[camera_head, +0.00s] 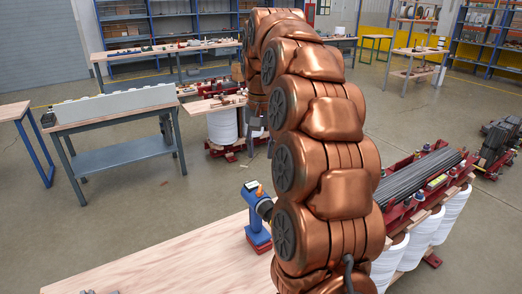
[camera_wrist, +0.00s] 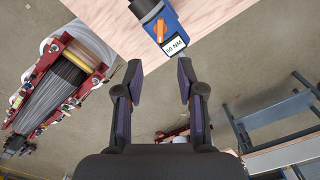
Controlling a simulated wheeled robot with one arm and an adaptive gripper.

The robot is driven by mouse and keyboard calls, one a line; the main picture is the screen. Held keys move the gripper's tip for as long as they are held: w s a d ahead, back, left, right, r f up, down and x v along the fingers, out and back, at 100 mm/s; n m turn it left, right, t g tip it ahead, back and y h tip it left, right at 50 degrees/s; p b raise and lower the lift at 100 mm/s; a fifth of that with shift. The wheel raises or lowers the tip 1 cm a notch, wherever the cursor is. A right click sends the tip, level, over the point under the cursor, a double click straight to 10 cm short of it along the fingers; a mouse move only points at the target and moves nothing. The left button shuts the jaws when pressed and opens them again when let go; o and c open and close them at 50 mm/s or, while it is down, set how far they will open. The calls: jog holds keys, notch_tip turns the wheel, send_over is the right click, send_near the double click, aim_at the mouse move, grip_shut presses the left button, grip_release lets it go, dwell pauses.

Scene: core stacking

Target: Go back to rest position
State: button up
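My gripper (camera_wrist: 160,85) shows in the wrist view with its two fingers spread apart and nothing between them. It points down over the edge of a wooden tabletop (camera_wrist: 215,22) and the floor. A blue power tool (camera_wrist: 168,28) with an orange part and a label reading "50 NM" lies just beyond the fingertips, apart from them. In the head view the blue tool (camera_head: 256,230) stands upright on the wooden tabletop (camera_head: 180,265).
A red rack holding dark rods (camera_head: 425,175) stands on white drums (camera_head: 425,240) at right. A grey workbench (camera_head: 115,115) stands at left and shelves (camera_head: 200,25) line the back. The concrete floor (camera_head: 110,225) between the benches is clear.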

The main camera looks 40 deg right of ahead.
dwell(0.4)
jog(key=s+a+f+n+g+p, duration=0.1)
jog(key=s+a+f+n, duration=0.2)
jog(key=s+a, duration=0.65)
jog(key=s+a+f+n+p, duration=0.1)
jog(key=s+a+f+n, duration=0.25)
jog(key=s+a, duration=0.6)
jog(key=s+a+f+n, duration=0.1)
jog(key=s+f, duration=0.4)
jog(key=s, duration=0.6)
jog(key=shift+a+f+n+g+p, duration=0.35)
jog(key=shift+a+f+g+p, duration=0.05)
jog(key=shift+d, duration=0.1)
